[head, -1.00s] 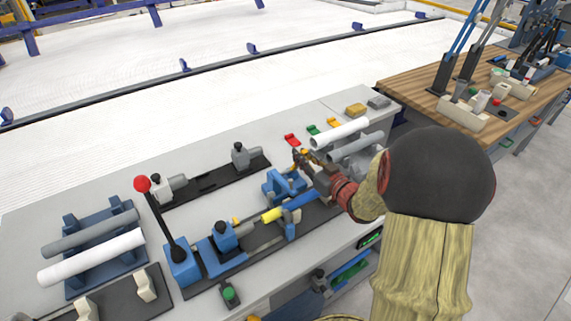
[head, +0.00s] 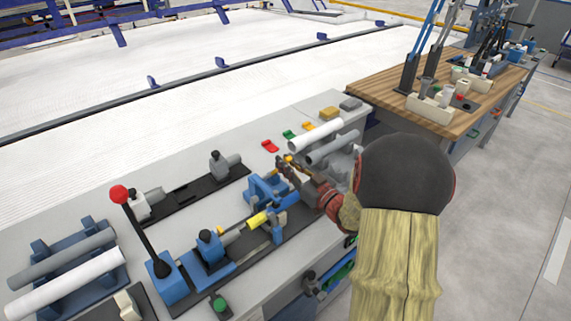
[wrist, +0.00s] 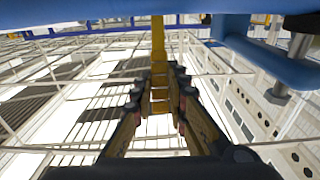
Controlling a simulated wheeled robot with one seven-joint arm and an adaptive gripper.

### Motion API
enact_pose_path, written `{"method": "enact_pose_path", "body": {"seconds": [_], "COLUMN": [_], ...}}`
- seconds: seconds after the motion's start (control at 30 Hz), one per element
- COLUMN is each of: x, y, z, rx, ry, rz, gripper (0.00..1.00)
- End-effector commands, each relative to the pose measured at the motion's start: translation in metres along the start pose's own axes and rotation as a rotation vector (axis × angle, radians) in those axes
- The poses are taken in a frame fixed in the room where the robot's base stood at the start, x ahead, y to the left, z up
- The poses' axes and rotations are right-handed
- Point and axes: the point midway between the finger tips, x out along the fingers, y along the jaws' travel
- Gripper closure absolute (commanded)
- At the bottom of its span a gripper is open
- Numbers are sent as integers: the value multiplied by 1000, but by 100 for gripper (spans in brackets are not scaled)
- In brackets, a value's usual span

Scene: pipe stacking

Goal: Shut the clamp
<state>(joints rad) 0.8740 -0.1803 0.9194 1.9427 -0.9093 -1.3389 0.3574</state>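The blue clamp (head: 263,188) stands on the dark rail of the grey bench, beside a pipe line with a yellow section (head: 257,220). My gripper (head: 284,166) is just right of and above the clamp, and its wrist partly hides that end of the rail. A small yellow piece (head: 289,158) shows at the fingertips. In the wrist view my two fingers (wrist: 167,75) point up the picture with their tips close together. A yellow bar (wrist: 158,40) runs down to them from blue metal (wrist: 240,50); whether they grip it is unclear.
White and grey pipes (head: 316,134) lie on a rack just behind my gripper. A red-knobbed lever (head: 119,194) stands at the left. More pipes (head: 65,283) lie on a blue rack at lower left. A wooden table (head: 385,92) stands beyond the bench.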

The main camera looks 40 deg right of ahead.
Motion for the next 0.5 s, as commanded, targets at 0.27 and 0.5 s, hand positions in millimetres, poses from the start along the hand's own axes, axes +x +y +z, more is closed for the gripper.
{"method": "enact_pose_path", "body": {"seconds": [0.27,0.5], "x": [0,0], "y": [0,0], "z": [1,1], "rx": [2,1], "ry": [-2,-1], "rz": [0,0], "gripper": [69,67]}}
